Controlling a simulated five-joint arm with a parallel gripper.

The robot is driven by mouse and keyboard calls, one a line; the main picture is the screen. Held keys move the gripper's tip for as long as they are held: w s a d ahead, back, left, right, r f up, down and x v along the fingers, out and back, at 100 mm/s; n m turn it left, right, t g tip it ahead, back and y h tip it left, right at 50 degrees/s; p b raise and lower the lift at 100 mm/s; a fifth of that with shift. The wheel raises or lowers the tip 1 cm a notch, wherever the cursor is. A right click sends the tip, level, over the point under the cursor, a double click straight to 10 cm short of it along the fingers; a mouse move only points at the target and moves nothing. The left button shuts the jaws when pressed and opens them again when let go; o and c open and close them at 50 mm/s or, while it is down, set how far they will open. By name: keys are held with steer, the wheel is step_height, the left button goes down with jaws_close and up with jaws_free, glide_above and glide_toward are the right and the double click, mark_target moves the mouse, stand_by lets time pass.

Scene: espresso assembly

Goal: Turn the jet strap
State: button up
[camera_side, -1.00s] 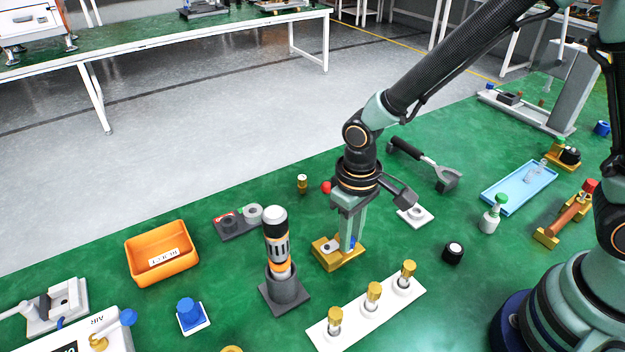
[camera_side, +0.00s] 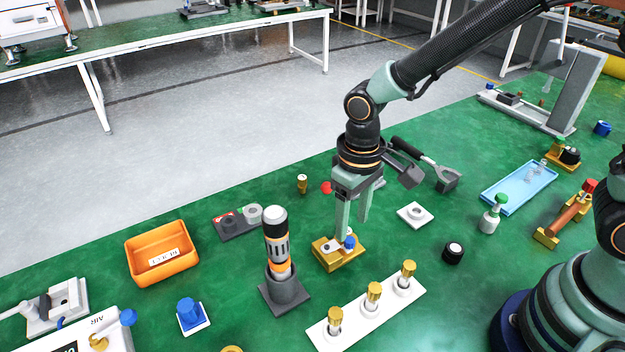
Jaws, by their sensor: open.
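A gold block (camera_side: 347,258) stands on the green surface near the middle of the side view. On top is a small pale strap-like piece (camera_side: 329,246) with a dark spot; I take it to be the jet strap. A blue knob (camera_side: 349,241) stands at its right on the same block. My gripper (camera_side: 353,228) is open and points down above the block. Its left finger reaches down close behind the blue knob, and its right finger hangs higher to the right. I cannot tell whether the left finger touches the strap.
A black, white and orange cylinder (camera_side: 276,240) stands in a grey holder to the left. A white strip (camera_side: 352,316) with gold-topped pieces lies in front. A white square plate (camera_side: 415,215) and a black-handled tool (camera_side: 425,163) are to the right. An orange bin (camera_side: 161,253) is further left.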

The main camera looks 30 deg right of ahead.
mark_target(351, 239)
step_height(351, 239, up, 8)
steer(key=shift+d+r, duration=0.1)
steer(key=shift+r, duration=0.05)
stand_by(0.4)
steer(key=s+d+r+m+t, duration=0.1)
steer(key=s+d+r+t, duration=0.1)
steer(key=d+r, duration=0.2)
steer(key=s+d+r+m+t, duration=0.1)
steer(key=s+d+r+t, duration=0.1)
steer(key=d, duration=0.9)
steer(key=shift+d+r+t, duration=0.15)
steer(key=shift+r+t, duration=0.65)
steer(key=shift+r, duration=0.15)
